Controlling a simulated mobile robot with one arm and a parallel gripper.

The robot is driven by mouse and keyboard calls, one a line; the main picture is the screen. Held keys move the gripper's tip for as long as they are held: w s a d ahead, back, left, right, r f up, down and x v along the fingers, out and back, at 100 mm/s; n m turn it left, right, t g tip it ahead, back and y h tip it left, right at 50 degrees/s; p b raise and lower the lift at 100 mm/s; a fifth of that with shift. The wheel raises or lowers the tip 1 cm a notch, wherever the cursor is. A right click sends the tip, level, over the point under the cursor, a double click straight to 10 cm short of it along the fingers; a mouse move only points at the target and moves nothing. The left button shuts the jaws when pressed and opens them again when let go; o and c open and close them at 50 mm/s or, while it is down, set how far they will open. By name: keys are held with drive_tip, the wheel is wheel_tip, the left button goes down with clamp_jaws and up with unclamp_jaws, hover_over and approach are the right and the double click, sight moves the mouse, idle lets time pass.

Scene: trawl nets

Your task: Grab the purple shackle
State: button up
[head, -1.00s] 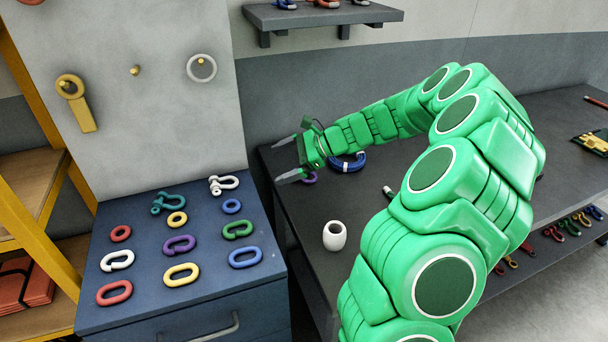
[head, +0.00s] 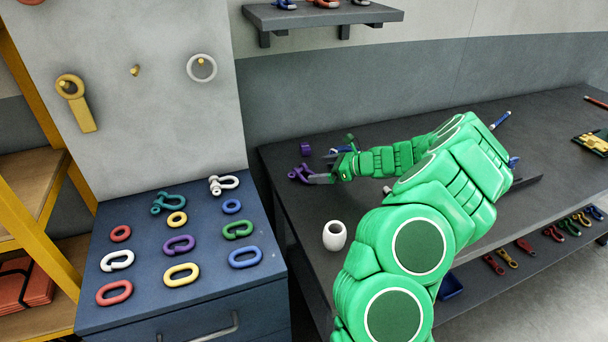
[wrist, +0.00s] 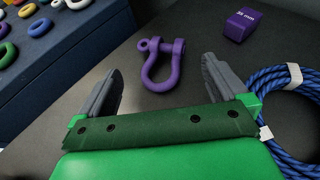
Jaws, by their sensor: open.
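The purple shackle (wrist: 163,62) lies flat on the dark bench top in the wrist view, its bow toward my gripper and its pin end away. It also shows in the head view (head: 301,174) near the bench's left end. My gripper (wrist: 160,80) is open and empty, with one grey finger on each side of the shackle's bow. The shackle sits between and just beyond the fingertips, and I see no contact. In the head view my gripper (head: 328,166) is low over the bench, just right of the shackle.
A purple block (wrist: 240,25) lies beyond the shackle to the right. A coil of blue rope (wrist: 285,105) lies right of my gripper. A blue cabinet (head: 210,292) with several links and shackles on top stands left.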

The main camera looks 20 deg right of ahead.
sight(308, 172)
drive_tip(key=shift+d+f+x, duration=0.1)
drive_tip(key=shift+f+x, duration=0.1)
drive_tip(key=shift+x, duration=1.1)
drive_tip(key=shift+d+f+x, duration=0.1)
drive_tip(key=shift+f+x, duration=0.1)
drive_tip(key=shift+x, duration=1.15)
drive_tip(key=shift+c, duration=0.5)
drive_tip(key=c, duration=1.4)
